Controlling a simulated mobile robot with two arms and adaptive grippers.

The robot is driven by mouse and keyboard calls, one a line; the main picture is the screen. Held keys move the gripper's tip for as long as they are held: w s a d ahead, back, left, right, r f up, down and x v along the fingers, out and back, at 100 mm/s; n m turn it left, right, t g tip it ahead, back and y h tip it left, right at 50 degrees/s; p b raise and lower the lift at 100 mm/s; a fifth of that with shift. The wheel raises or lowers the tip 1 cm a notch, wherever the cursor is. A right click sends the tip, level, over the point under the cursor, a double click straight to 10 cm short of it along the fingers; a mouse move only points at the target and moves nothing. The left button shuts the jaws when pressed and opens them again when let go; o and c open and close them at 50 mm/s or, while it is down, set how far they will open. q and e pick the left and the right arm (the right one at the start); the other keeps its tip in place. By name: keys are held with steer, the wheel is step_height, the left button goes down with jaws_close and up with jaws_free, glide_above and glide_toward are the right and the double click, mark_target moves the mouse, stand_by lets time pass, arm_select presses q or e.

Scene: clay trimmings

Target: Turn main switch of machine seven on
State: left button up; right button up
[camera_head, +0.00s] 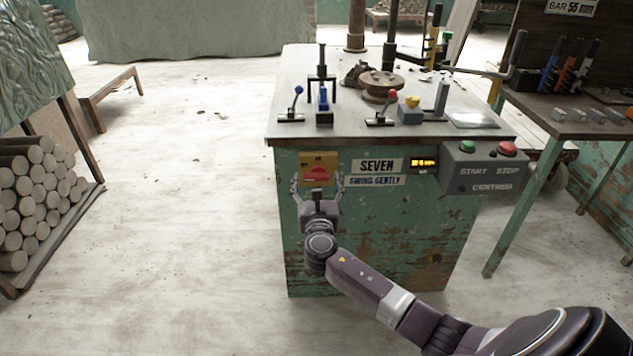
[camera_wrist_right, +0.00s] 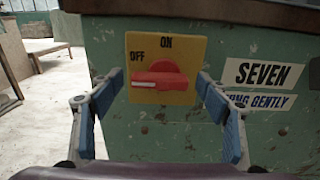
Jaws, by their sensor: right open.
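The main switch is a red rotary knob (camera_head: 317,174) on a yellow plate (camera_head: 331,157), on the front of the green machine labelled SEVEN (camera_head: 377,166). In the right wrist view, the red knob (camera_wrist_right: 160,76) has its handle lying level, its white-marked end pointing left beneath the word OFF. ON is printed at the top of the yellow plate (camera_wrist_right: 185,46). My right gripper (camera_head: 317,184) is open in front of the switch. Its blue-padded fingers (camera_wrist_right: 160,88) stand either side of the plate with the knob between them, apart from it. My left gripper is not in view.
A control box with green START (camera_head: 467,146) and red STOP (camera_head: 507,148) buttons is right of the switch. Levers and a round fixture (camera_head: 382,84) stand on the machine top. A workbench (camera_head: 570,125) is at right, stacked clay rolls (camera_head: 30,195) at left.

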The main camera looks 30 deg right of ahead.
steer(key=shift+c, duration=0.3)
steer(key=c, duration=1.1)
